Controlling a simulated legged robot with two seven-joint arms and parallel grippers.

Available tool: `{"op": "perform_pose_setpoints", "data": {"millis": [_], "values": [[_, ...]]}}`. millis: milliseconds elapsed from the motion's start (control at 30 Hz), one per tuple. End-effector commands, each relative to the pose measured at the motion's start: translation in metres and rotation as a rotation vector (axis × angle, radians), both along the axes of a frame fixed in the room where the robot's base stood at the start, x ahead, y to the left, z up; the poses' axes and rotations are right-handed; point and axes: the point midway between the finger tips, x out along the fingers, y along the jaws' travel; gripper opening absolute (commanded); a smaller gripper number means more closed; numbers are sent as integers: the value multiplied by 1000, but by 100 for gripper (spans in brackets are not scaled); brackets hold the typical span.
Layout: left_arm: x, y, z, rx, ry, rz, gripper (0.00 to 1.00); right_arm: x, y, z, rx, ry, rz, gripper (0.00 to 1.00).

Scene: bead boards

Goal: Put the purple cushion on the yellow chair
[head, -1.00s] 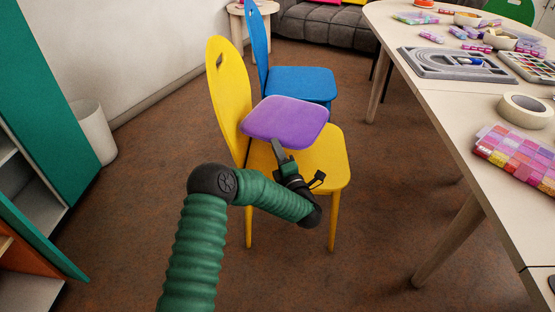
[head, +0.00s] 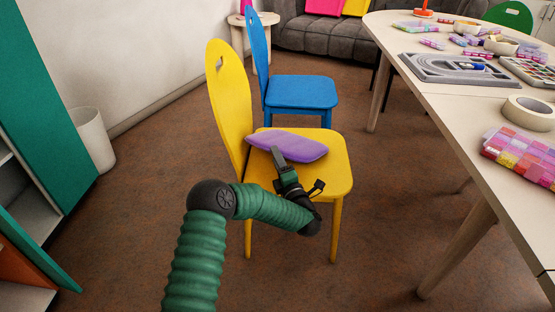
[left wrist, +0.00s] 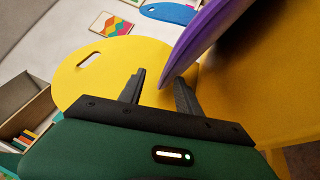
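The purple cushion (head: 290,144) is over the seat of the yellow chair (head: 325,180), near the backrest, and looks tilted. In the left wrist view the cushion (left wrist: 215,40) shows nearly edge-on, with its shaded side facing the yellow seat (left wrist: 265,90). I cannot tell how much of it touches the seat. My left gripper (head: 277,155) is at the cushion's near edge. In the left wrist view its fingers (left wrist: 160,82) are spread, with the cushion's corner near the gap and clear space beside the left finger. My right gripper is not in view.
A blue chair (head: 302,92) stands behind the yellow one. A long table (head: 455,125) with craft things is on the right. A white bin (head: 92,140) and a green shelf unit (head: 45,90) are on the left. The floor between is clear.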

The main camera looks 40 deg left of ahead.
Motion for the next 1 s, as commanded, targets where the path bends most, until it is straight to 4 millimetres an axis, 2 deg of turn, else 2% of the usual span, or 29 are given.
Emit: {"op": "perform_pose_setpoints", "data": {"millis": [167, 500, 600, 733, 867, 967, 1000], "values": [[-4, -8, 2, -1, 1, -3, 40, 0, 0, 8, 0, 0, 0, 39], [-50, -75, -10, -2, 5, -5, 40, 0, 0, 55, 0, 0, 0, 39], [-59, -91, -16, 2, 3, -9, 40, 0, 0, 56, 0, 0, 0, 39], [-66, -98, -19, 1, 1, -4, 40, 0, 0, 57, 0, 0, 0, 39], [-65, -100, -19, 3, 9, -17, 40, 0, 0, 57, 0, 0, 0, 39], [-43, -117, -12, 23, 101, -135, 40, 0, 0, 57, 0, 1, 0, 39], [-29, -131, -8, 47, 177, -222, 40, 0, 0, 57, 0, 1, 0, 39]]}}
